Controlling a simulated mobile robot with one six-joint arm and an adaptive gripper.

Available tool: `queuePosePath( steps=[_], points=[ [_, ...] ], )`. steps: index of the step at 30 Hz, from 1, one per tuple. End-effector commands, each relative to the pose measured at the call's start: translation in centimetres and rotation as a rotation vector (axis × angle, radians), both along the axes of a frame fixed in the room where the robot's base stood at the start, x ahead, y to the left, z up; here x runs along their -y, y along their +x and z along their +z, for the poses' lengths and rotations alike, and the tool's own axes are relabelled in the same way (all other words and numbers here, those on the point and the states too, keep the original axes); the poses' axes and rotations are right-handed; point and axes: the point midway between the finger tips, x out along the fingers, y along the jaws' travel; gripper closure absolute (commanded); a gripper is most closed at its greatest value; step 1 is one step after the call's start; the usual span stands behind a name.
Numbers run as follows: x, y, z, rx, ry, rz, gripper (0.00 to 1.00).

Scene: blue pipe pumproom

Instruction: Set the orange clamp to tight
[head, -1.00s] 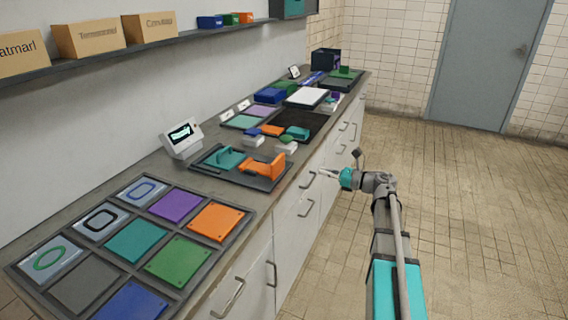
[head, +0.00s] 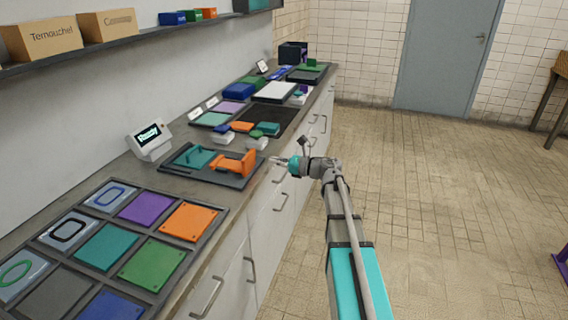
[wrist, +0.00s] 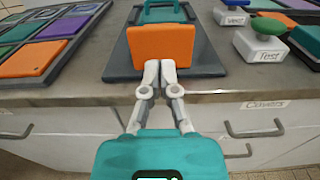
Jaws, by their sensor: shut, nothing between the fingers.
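The orange clamp (head: 236,163) sits on a dark tray (head: 228,178) on the counter, beside a teal part with a handle (head: 194,157). In the wrist view the orange clamp (wrist: 163,47) shows as a flat orange face at the front of the tray, with the teal handle behind it. My gripper (head: 276,160) is at the counter's front edge, just right of the tray. In the wrist view my gripper (wrist: 160,66) is shut and empty, its fingertips overlapping the lower edge of the orange face. I cannot tell whether they touch it.
A small display (head: 149,138) reading "Ready" stands behind the tray. A board of coloured tiles (head: 107,245) fills the near counter. White blocks labelled "Test" (wrist: 262,48) and "Vent" (wrist: 232,15) stand right of the tray. Drawer handles (head: 207,298) project from the front.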

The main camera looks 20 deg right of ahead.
Motion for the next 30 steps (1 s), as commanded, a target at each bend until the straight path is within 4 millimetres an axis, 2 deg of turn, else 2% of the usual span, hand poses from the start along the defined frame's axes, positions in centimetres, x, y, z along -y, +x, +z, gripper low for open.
queuePosePath(
  steps=[6, 13, 30],
  points=[
    [-2.6, 2.0, 0.0, 0.0, 0.0, 0.001, 1.0],
    [-4.6, 3.4, 0.0, 0.001, 0.0, 0.0, 1.0],
    [-5.3, 3.9, 0.0, 0.001, 0.0, -0.002, 1.0]
  ],
)
